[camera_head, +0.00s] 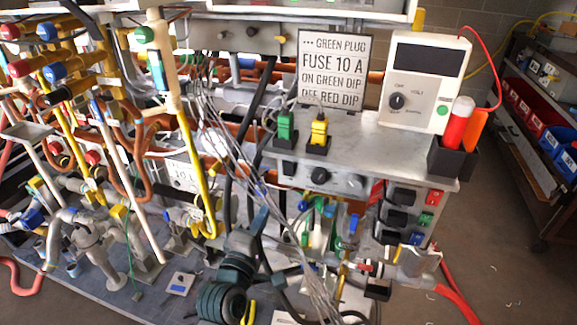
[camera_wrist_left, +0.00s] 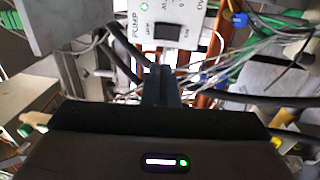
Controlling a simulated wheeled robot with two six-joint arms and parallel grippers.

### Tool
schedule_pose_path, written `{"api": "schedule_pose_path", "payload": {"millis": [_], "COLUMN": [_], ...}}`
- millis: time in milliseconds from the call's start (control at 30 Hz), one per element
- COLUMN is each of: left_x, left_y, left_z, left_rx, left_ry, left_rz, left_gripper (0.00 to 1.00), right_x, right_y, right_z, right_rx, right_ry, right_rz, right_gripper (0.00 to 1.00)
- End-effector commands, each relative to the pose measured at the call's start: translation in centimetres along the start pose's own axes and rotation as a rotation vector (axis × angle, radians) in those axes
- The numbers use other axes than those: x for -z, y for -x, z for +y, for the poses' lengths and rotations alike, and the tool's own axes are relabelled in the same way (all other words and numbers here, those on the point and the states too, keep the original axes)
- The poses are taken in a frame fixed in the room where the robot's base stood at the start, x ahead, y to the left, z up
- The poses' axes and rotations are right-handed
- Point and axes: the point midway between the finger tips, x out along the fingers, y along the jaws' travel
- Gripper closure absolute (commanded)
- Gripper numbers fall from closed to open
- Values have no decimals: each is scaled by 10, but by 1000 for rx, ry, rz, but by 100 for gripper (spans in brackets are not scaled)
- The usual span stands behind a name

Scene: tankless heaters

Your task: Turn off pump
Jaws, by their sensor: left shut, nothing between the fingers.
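In the left wrist view a pale panel (camera_wrist_left: 196,14) lettered PUMP carries a dark rocker switch (camera_wrist_left: 168,32) with small words at its ends. A small green light (camera_wrist_left: 145,9) glows beside it. Which way the rocker is pressed is too small to tell. My left gripper (camera_wrist_left: 165,75) is shut and empty, its blue-grey fingertips just below the switch in the picture; I cannot tell if they touch the panel. In the head view the left gripper (camera_head: 260,220) is in front of the bench, left of the knob panel. My right gripper is not in view.
A sign (camera_head: 335,69) and a volt meter box (camera_head: 424,82) stand on the grey shelf (camera_head: 385,145). Green (camera_head: 286,125) and yellow (camera_head: 319,130) plugs sit there. Loose wires (camera_head: 235,150) hang close to the left gripper. Pipes and valves crowd the left; floor shows at the right.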

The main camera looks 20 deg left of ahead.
Motion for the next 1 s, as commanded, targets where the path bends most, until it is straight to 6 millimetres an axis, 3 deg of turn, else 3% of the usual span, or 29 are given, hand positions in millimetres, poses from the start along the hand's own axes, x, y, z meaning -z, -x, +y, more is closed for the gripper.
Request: {"api": "schedule_pose_path", "payload": {"millis": [467,1000], "left_x": [0,0], "left_y": [-9,-109], "left_z": [0,1], "left_rx": [-1,-1], "left_ry": [3,1], "left_rz": [-1,-1], "left_gripper": [100,100], "right_x": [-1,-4], "right_y": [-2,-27], "right_z": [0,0], "right_rx": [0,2], "right_ry": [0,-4], "right_rz": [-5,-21], "right_gripper": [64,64]}}
